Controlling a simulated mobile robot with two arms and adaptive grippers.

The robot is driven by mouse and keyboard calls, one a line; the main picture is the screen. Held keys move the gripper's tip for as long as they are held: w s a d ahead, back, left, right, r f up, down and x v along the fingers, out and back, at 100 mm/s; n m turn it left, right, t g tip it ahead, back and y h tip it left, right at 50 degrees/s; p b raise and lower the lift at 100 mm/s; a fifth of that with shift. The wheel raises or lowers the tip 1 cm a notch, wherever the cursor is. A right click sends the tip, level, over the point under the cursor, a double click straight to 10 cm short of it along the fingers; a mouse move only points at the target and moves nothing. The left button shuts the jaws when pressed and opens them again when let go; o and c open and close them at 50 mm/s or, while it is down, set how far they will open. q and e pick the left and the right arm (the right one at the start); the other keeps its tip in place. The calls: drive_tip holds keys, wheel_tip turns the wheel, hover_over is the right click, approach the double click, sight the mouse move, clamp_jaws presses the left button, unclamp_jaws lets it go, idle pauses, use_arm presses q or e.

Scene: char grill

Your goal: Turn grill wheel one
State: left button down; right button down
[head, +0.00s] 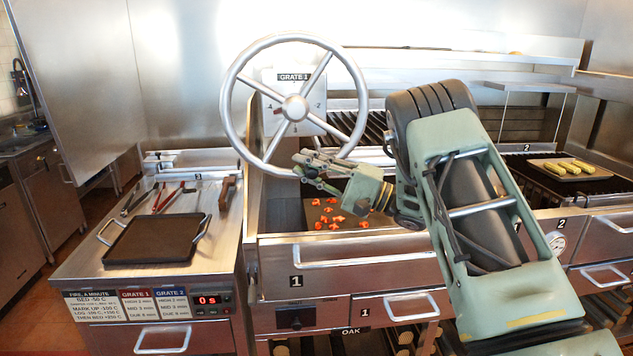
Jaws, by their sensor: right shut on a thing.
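The grill wheel of grate one (295,108) is a large silver ring with spokes and a hub, standing upright at the middle of the head view. A "GRATE 1" sign (294,77) is behind its upper part. My right gripper (306,169) reaches in from the right and is shut on the lower rim of the wheel. The exact grip of the fingers on the rim is small and hard to make out. My left gripper is not in view.
Orange embers (326,215) lie in the grill bed below the wheel. A dark tray (157,240) and tongs (165,198) lie on the left counter. At right, yellow-green food (563,168) sits on a board over the second grill.

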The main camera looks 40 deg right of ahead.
drive_tip(key=shift+w+a+f+m+t+b, duration=0.3)
drive_tip(key=shift+a+m+t+b, duration=0.15)
drive_tip(key=shift+b, duration=0.65)
drive_tip(key=shift+w+a+f+m+t+b, duration=0.3)
drive_tip(key=shift+a+b, duration=0.2)
drive_tip(key=shift+b, duration=0.55)
drive_tip(key=shift+r, duration=0.1)
drive_tip(key=c, duration=1.8)
unclamp_jaws()
drive_tip(key=shift+c, duration=0.2)
drive_tip(key=o, duration=0.3)
drive_tip(key=shift+r, duration=0.15)
drive_tip(key=shift+r, duration=0.1)
